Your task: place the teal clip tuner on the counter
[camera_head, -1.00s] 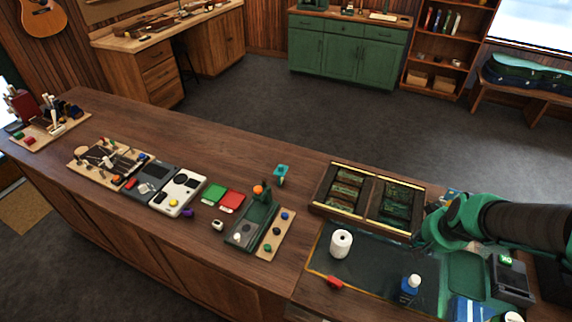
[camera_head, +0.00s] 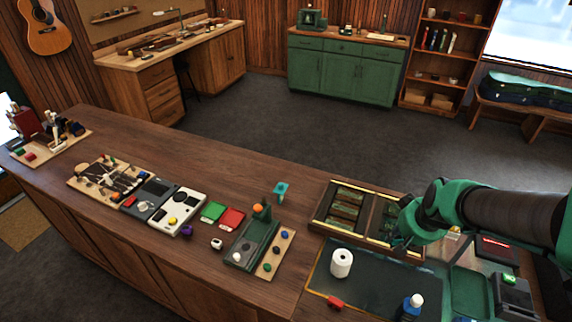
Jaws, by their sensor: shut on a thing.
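My gripper (camera_head: 402,242) is at the right, low over the front edge of the dark tray with gold trim. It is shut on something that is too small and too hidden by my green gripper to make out. A small teal piece (camera_head: 281,189) with a square head and a narrow stem is on the wooden counter (camera_head: 190,150), left of the tray and well apart from my gripper. It looks like a clip tuner, but I cannot tell for certain.
The gold-trimmed tray (camera_head: 322,222) and a dark mat (camera_head: 375,285) with a white roll (camera_head: 341,263), a red piece (camera_head: 335,303) and a blue bottle (camera_head: 411,307) lie near my arm. A green holder (camera_head: 252,243) stands left. Counter behind the red and green boxes is clear.

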